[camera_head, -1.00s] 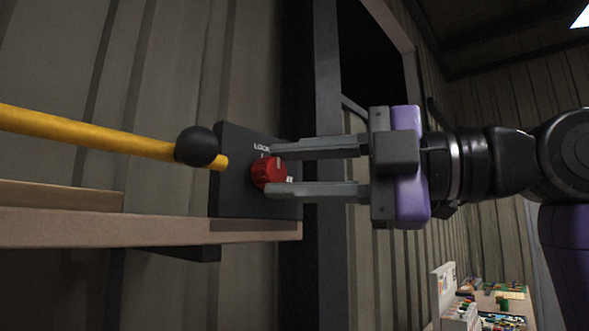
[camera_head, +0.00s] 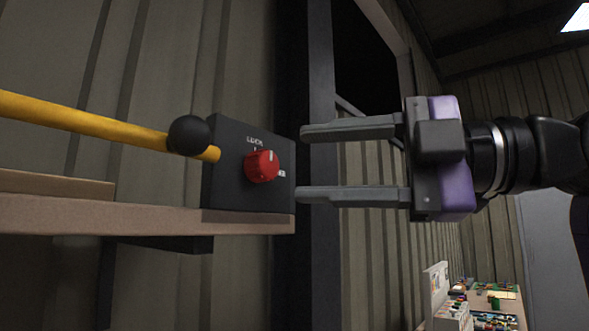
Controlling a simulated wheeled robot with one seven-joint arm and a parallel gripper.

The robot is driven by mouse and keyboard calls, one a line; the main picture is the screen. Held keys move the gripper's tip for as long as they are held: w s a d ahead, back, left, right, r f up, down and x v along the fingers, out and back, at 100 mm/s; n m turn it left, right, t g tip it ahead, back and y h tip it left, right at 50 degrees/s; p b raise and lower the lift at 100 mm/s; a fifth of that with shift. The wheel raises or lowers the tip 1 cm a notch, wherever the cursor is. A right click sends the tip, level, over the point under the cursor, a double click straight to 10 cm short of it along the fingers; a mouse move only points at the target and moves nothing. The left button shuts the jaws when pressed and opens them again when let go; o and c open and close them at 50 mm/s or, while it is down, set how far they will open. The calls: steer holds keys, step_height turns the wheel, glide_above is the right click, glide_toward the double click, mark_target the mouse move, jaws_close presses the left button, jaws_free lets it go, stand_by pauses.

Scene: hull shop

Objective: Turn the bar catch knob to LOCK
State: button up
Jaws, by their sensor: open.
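The red bar catch knob (camera_head: 262,167) sits on a black plate (camera_head: 225,165). The plate reads LOCK above the knob, and a second label at its lower right is partly hidden. A pale line on the knob's face looks roughly upright, towards the LOCK side; I cannot tell whether it lines up exactly. My gripper (camera_head: 302,163) is open and empty to the right of the knob. Its two grey fingers, one above the other, are apart from the knob, with the fingertips near the plate's right edge.
A wooden ledge (camera_head: 120,215) runs below the plate. A dark post (camera_head: 322,250) stands behind the fingers. A cluttered bench (camera_head: 505,298) is far off at lower right.

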steer(key=v, duration=0.3)
steer(key=shift+s+d, duration=0.1)
steer(key=shift+d, duration=0.15)
stand_by(0.4)
